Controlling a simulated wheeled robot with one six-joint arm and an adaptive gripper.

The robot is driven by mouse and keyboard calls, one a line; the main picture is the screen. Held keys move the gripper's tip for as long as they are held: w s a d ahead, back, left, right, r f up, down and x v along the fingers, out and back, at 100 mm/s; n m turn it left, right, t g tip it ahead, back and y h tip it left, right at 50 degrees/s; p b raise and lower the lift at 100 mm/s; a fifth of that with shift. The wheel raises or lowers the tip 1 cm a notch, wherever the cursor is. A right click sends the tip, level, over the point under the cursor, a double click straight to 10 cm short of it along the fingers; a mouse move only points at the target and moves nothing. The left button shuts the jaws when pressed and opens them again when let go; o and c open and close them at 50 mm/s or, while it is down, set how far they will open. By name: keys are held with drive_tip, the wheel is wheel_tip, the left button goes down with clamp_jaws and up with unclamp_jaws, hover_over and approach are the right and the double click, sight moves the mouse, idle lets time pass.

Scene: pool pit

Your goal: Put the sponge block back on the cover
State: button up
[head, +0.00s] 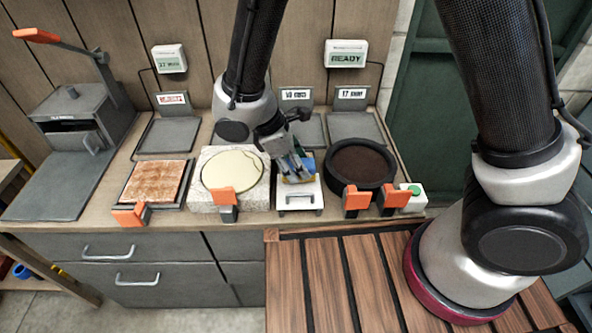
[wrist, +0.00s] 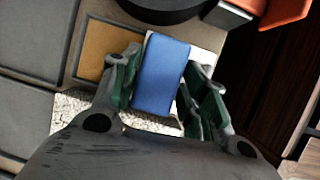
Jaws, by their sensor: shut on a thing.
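The sponge block (wrist: 162,75) is a blue rectangular block in the wrist view. My gripper (wrist: 160,95) is shut on it, with a green-padded finger on each side. In the head view my gripper (head: 291,163) points down over a white box-like piece with a front handle, which looks like the cover (head: 300,197). Blue shows between the fingers there. The fingers hide part of the piece's top, and I cannot tell whether the block touches it.
A cream disc (head: 231,169) on a speckled stone block stands to the left. A black round dish (head: 360,165) is close on the right. Orange-tipped clamps (head: 222,197) line the bench's front edge. Dark pads (head: 355,126) and small signs stand behind.

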drive_tip(key=shift+f, duration=1.25)
drive_tip(key=shift+f, duration=0.15)
drive_tip(key=o, duration=1.3)
drive_tip(key=shift+o, duration=0.2)
